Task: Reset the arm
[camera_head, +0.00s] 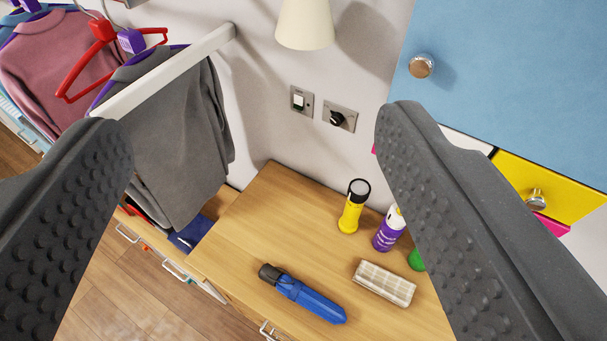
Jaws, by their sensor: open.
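My gripper (255,118) is open, with its two dark, studded fingers at the left and right of the view. Nothing is held between them. The fingers hang in front of a wooden cabinet top (235,245) and a white wall, apart from the things below. The right finger hides part of the cabinet top and some of the things on it.
A blue folded umbrella (305,298), yellow torch (353,207), purple bottle (388,232) and checked cloth item (384,284) are on the cabinet. Clothes hang from a white rail (170,72) at left. Blue (500,90) and yellow (560,180) doors are at right.

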